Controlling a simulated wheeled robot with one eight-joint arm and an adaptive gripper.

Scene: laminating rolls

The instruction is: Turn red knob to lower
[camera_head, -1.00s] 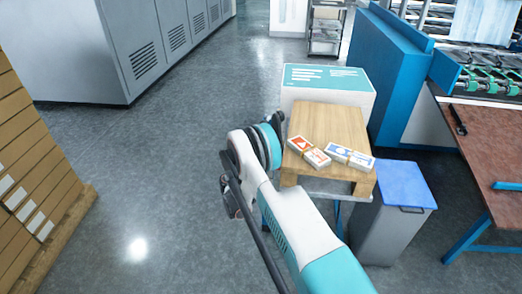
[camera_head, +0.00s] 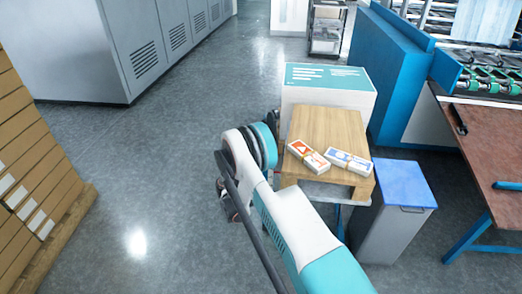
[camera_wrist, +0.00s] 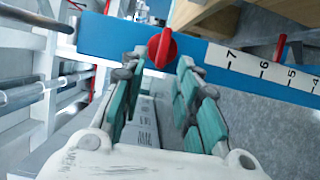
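The red knob (camera_wrist: 161,48) sits on a blue bar (camera_wrist: 105,36) in the wrist view. My gripper (camera_wrist: 163,66) is open, with its teal-padded fingers on either side of the knob's line of sight. The knob shows between the fingertips and a little beyond them, and I cannot tell whether either finger touches it. A white scale (camera_wrist: 265,70) with black numbers runs along the bar to the right of the knob. In the head view the knob and my fingers are not visible, and my arm covers that area.
In the head view, a wooden stand (camera_head: 330,122) holds two banded card stacks (camera_head: 308,157). A teal-and-white box (camera_head: 325,88) stands behind it, and a blue-lidded bin (camera_head: 402,186) to its right. Stacked cartons (camera_head: 30,160) are at the left, with open floor between.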

